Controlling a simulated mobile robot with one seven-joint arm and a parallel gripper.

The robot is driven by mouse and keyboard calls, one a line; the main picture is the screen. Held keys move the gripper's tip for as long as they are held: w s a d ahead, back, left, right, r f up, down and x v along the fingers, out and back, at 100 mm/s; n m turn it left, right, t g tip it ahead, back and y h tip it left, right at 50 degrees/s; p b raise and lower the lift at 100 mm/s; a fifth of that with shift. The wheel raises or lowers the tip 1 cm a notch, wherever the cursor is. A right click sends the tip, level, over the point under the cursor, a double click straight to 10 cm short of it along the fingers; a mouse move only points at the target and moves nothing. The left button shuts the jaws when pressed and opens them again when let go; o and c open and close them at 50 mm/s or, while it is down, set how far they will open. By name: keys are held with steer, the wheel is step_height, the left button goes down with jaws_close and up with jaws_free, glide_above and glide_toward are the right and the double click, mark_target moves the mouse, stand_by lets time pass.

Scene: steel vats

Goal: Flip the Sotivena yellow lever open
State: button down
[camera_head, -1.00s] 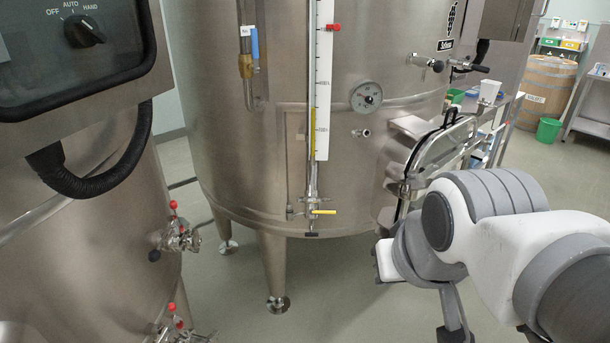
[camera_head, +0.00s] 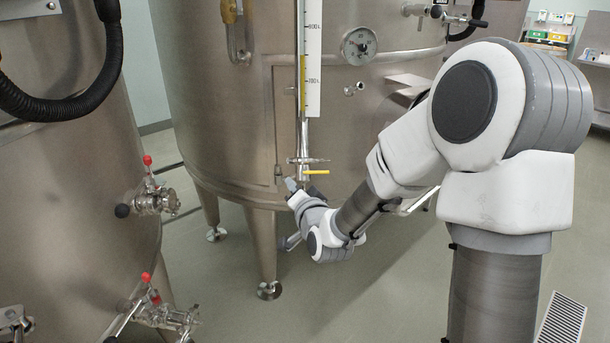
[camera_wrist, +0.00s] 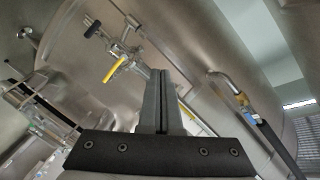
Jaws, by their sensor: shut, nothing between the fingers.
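The yellow lever (camera_head: 316,172) sits on a small valve at the foot of the level gauge on the large steel vat (camera_head: 225,110). It points to the right, roughly level, in the head view. In the wrist view the yellow lever (camera_wrist: 115,70) shows left of the fingertips, just beyond them. My gripper (camera_head: 291,184) is below and left of the lever, close under the valve, and looks apart from it. In the wrist view the fingers of my gripper (camera_wrist: 158,75) are together with nothing between them. The lever's full length is visible in the wrist view.
A second steel vat with red-knobbed valves (camera_head: 156,198) stands at left. Vat legs (camera_head: 262,245) stand below. The floor in front is free.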

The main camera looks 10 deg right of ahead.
mark_target(318, 172)
steer(key=d+f+m+t+h+b, duration=0.5)
steer(key=d+f+m+h+b, duration=0.1)
steer(key=f+m, duration=0.5)
steer(key=shift+s+d+f+m+h+b, duration=0.2)
steer(key=shift+s+f+m+h+b, duration=0.3)
steer(key=shift+m, duration=0.5)
steer(key=shift+w, duration=0.15)
steer(key=b+x, duration=0.2)
steer(key=x, duration=1.2)
steer(key=shift+r, duration=0.2)
